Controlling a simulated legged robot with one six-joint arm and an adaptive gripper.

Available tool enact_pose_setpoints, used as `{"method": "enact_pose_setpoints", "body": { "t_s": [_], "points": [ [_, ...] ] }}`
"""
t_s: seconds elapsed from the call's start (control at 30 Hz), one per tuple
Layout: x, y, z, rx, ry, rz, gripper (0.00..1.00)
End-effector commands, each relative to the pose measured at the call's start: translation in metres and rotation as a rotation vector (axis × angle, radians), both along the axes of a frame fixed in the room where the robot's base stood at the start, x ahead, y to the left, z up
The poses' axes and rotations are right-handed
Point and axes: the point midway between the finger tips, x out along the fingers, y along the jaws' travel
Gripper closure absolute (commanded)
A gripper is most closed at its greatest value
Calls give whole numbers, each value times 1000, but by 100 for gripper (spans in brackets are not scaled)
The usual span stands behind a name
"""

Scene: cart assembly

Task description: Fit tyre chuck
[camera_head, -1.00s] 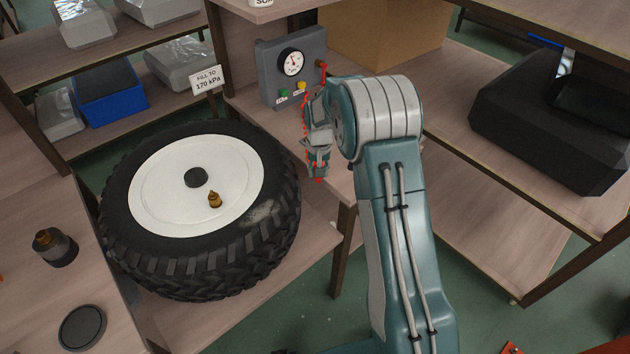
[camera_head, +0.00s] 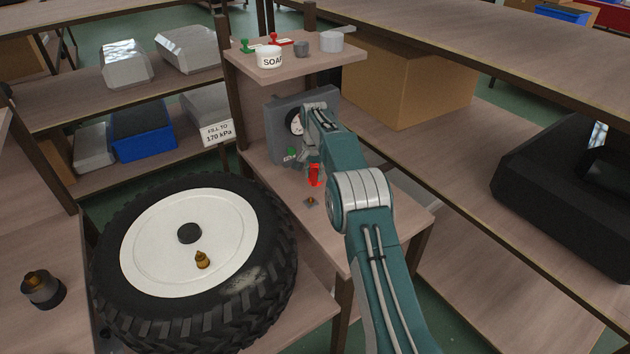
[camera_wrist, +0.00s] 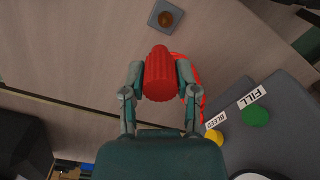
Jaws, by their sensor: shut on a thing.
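My gripper (camera_wrist: 158,74) is shut on the red ribbed tyre chuck (camera_wrist: 160,82), whose red hose shows beside it. In the head view the chuck (camera_head: 314,175) is low in front of the grey gauge box (camera_head: 285,110), and my arm hides part of that box. The wheel (camera_head: 268,290) lies flat at the left with a white disc (camera_head: 150,235), a dark centre cap (camera_head: 190,233) and a brass valve (camera_head: 202,260) standing on it. The chuck is apart from the valve.
A small grey plate (camera_head: 311,202) with a brass nub lies on the shelf near the chuck; it also shows in the wrist view (camera_wrist: 166,15). The box has green FILL (camera_wrist: 256,114) and yellow BLEED (camera_wrist: 213,137) buttons. A sign (camera_head: 217,132) reads "FILL TO 170 kPa". An upper shelf (camera_head: 290,66) overhangs the box.

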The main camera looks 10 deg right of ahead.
Motion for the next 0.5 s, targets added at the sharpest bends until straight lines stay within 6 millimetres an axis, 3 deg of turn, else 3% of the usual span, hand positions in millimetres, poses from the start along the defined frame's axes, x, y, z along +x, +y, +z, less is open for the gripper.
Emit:
{"method": "enact_pose_setpoints", "body": {
  "t_s": [0.5],
  "points": [
    [1,-3,-2,4,0,-4,100]
  ]
}}
